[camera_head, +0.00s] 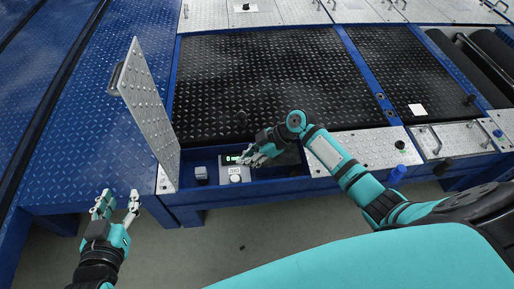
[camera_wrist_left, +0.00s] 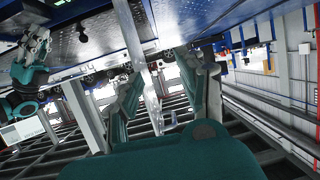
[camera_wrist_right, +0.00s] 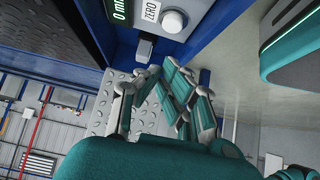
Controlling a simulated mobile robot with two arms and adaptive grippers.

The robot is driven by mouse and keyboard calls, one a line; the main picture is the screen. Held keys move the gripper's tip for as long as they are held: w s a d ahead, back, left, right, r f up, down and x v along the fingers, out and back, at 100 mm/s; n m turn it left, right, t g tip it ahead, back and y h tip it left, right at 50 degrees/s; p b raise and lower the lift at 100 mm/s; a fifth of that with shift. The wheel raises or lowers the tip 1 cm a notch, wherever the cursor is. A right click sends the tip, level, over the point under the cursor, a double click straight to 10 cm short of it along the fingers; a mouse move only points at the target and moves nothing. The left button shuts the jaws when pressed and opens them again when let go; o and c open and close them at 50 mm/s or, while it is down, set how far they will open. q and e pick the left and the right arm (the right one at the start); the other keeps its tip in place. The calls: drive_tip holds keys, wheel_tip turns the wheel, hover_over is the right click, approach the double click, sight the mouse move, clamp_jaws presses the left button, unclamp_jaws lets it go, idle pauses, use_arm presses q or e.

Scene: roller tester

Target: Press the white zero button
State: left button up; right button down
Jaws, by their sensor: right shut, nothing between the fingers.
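The white zero button (camera_head: 236,179) is a round knob beside a small label reading ZERO, on a panel in the blue recess. It also shows at the top of the right wrist view (camera_wrist_right: 173,21). My right gripper (camera_head: 243,160) is shut and empty, close to the panel and beside the green-lit display (camera_head: 232,159). In the right wrist view its fingertips are apart from the button, which is not covered. My left gripper (camera_head: 121,196) is open and empty, left of the recess over the floor.
A small grey block-shaped switch (camera_head: 201,173) sits left of the button. A raised metal tread-plate lid (camera_head: 148,112) stands upright at the recess's left end. A black ribbed platform (camera_head: 255,85) lies behind. Blue frame edges surround the recess; the floor in front is open.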

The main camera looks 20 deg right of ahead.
use_arm(q)
drive_tip(key=s+f+g, duration=0.1)
drive_tip(key=s+a+f+g, duration=0.1)
drive_tip(key=s+f+g, duration=0.1)
drive_tip(key=f, duration=0.1)
drive_tip(key=shift+a+y+p, duration=0.25)
drive_tip(key=shift+y+p, duration=0.15)
use_arm(e)
drive_tip(key=v, duration=0.4)
drive_tip(key=shift+d+r, duration=0.15)
